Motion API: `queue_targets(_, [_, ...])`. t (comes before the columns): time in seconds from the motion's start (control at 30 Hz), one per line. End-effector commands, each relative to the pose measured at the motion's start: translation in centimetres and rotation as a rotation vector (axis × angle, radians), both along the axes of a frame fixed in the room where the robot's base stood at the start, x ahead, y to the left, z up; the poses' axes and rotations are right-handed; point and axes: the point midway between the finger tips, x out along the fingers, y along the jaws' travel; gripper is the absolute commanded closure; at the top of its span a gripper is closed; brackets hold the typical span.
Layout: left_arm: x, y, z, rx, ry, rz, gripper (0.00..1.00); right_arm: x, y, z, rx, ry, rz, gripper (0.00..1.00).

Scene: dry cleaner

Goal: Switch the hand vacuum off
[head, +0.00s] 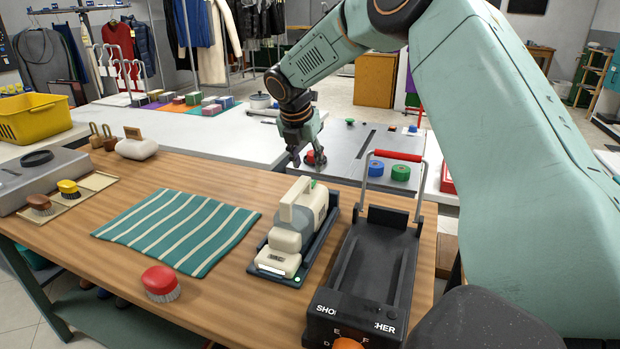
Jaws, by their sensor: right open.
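The hand vacuum (287,240) is cream with a grey, partly clear middle and a loop handle on top. It lies in a dark dock (318,246) on the wooden table. A small green spot (313,184) shows at its far end; I cannot tell whether this is its switch. My right gripper (306,162) is open, pointing down, beyond the vacuum's far end and apart from it in the picture. A red round thing behind the fingers is partly hidden. My left gripper is not in view.
A black stretcher device (363,268) with a red-handled bar (398,155) stands right of the vacuum. A striped cloth (180,228) and a red brush (160,281) lie left. Green and blue round pieces (400,172) sit on the grey panel behind. My right arm covers the right side.

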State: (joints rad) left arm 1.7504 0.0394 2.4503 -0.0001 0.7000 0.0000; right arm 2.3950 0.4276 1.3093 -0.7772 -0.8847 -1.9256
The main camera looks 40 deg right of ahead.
Motion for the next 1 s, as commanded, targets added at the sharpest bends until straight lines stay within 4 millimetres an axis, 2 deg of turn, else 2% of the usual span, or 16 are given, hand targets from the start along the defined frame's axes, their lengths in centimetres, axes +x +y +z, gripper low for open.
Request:
queue_targets(0.1, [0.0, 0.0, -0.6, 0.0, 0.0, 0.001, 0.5, 0.3, -0.6, -2.1, 0.0, 0.0, -0.001, 0.58])
queue_targets(0.3, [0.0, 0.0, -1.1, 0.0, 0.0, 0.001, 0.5, 0.8, -1.5, -4.6, 0.0, -0.001, -0.002, 0.58])
queue_targets(0.47, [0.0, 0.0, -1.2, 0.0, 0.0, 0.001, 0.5, 1.1, -1.9, -5.5, 0.0, 0.0, -0.001, 0.58])
queue_targets(0.73, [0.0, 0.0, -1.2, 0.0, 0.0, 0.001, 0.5, 1.3, -2.1, -5.6, 0.0, -0.001, 0.0, 0.58])
queue_targets(1.0, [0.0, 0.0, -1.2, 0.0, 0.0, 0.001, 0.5, 1.3, -2.1, -5.6, -0.001, -0.001, -0.001, 0.8])
